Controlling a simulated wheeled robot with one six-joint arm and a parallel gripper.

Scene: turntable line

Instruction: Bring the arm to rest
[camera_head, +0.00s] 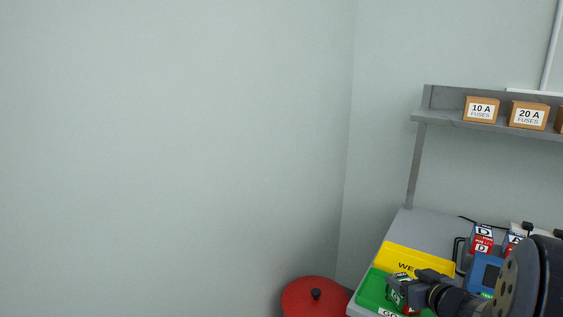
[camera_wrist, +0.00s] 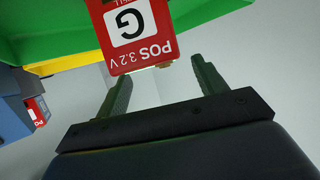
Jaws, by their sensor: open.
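My arm reaches in from the lower right of the head view, and its gripper (camera_head: 408,286) is over the green tray (camera_head: 372,290). In the wrist view my gripper (camera_wrist: 158,68) is open, with a finger on each side and nothing held between them. A red cell marked G (camera_wrist: 130,30) is just beyond the fingertips, at the green tray (camera_wrist: 215,10). It looks apart from both fingers. In the head view my gripper partly hides the cell.
A yellow tray (camera_head: 415,260) lies behind the green one. Cells marked D (camera_head: 482,240) and a blue device (camera_head: 484,272) stand to the right. A shelf (camera_head: 440,117) with fuse boxes (camera_head: 481,109) is above. A red round lid (camera_head: 300,297) is left of the bench.

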